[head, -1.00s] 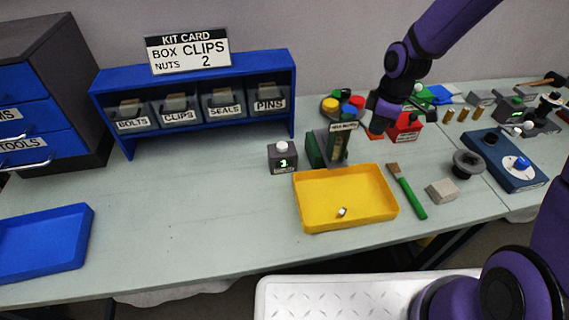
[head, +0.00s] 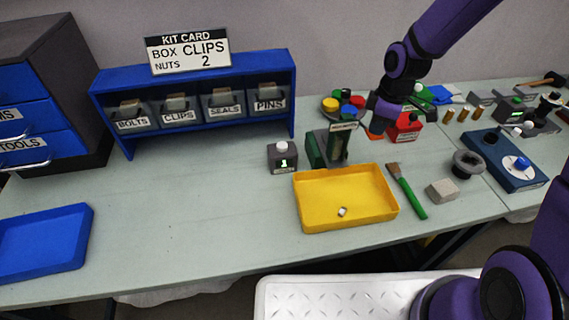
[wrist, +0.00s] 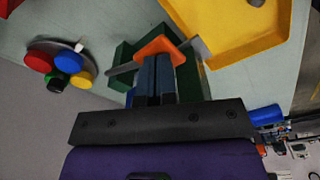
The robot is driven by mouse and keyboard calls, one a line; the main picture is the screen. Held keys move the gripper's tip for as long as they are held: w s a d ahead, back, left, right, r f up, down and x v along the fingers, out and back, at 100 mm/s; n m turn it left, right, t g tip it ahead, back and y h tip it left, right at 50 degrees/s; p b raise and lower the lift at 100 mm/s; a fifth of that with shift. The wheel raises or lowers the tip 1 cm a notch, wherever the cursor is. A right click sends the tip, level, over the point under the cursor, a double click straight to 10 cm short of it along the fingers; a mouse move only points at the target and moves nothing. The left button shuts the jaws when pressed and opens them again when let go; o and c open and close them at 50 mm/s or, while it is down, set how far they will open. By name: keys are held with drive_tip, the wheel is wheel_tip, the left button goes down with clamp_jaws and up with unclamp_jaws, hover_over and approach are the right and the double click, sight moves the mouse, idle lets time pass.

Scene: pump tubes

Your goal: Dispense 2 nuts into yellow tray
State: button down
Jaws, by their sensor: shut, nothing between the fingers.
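The yellow tray (head: 310,222) lies on the bench, with one small silvery nut (head: 342,211) in it. Behind it stands the green nut dispenser (head: 315,150), with a small label on top. My gripper (head: 374,130) is shut and empty at the dispenser's right side. In the wrist view my gripper (wrist: 154,82) has its fingers together against or just over an orange piece (wrist: 160,46) between green dispenser parts; I cannot tell whether they touch. The tray (wrist: 235,50) also shows there.
A grey counter box (head: 283,160) with a lit digit, seemingly 1, stands left of the dispenser. A green-handled brush (head: 407,192) and grey block (head: 441,190) lie right of the tray. A red box (head: 405,128) stands behind my gripper.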

drive_tip(key=shift+f, duration=0.1)
wheel_tip(320, 180, down, 4)
drive_tip(key=shift+f, duration=0.1)
idle(0.7)
drive_tip(key=shift+r, duration=5)
